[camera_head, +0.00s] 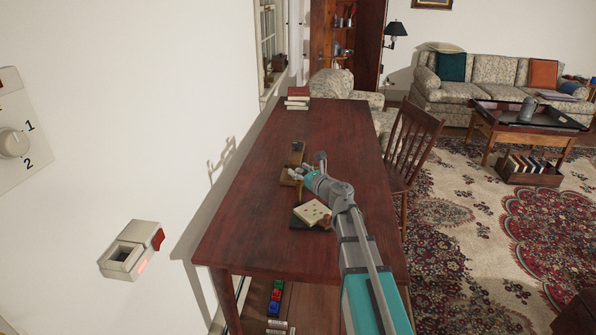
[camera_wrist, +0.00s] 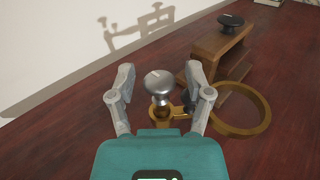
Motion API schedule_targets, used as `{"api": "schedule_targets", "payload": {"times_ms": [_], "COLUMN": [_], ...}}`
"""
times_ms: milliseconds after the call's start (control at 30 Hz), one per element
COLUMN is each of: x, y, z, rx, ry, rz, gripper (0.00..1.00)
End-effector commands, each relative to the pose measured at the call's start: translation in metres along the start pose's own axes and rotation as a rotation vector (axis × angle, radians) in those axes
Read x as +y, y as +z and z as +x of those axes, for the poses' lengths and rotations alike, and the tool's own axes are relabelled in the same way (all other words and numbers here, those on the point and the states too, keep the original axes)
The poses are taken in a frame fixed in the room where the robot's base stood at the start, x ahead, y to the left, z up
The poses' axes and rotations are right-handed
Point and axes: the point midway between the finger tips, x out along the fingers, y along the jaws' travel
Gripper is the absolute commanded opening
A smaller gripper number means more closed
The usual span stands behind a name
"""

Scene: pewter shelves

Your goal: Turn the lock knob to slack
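A silver round-topped knob (camera_wrist: 159,82) with a pale line on its top stands on a brass fitting (camera_wrist: 160,117) in the wrist view. A brass ring (camera_wrist: 262,118) lies to its right. My gripper (camera_wrist: 160,74) is open, one finger on each side of the silver knob; I cannot tell whether either finger touches it. In the head view my gripper (camera_head: 291,174) is over the middle of the table, and the small knob is too hidden to make out. A black round knob (camera_wrist: 231,20) sits on a wooden block (camera_wrist: 221,42) behind. Neither knob has a readable label.
The dark red table (camera_head: 318,122) carries a pale board with holes (camera_head: 311,212) nearer me and stacked books (camera_head: 298,97) at the far end. A wooden chair (camera_head: 410,140) stands at its right side. A white wall with a numbered dial (camera_head: 14,143) is on the left.

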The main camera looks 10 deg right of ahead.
Motion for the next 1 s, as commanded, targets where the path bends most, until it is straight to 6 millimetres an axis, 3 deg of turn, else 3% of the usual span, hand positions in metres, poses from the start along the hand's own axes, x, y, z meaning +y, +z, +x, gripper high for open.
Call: {"api": "schedule_targets", "payload": {"times_ms": [567,1000], "x": [0.001,0.002], "y": [0.0,0.0], "z": [-0.01,-0.071], "rx": [0.0,0.0], "ry": [0.0,-0.002], "rz": [0.0,0.0], "gripper": [0.73,0.73]}}
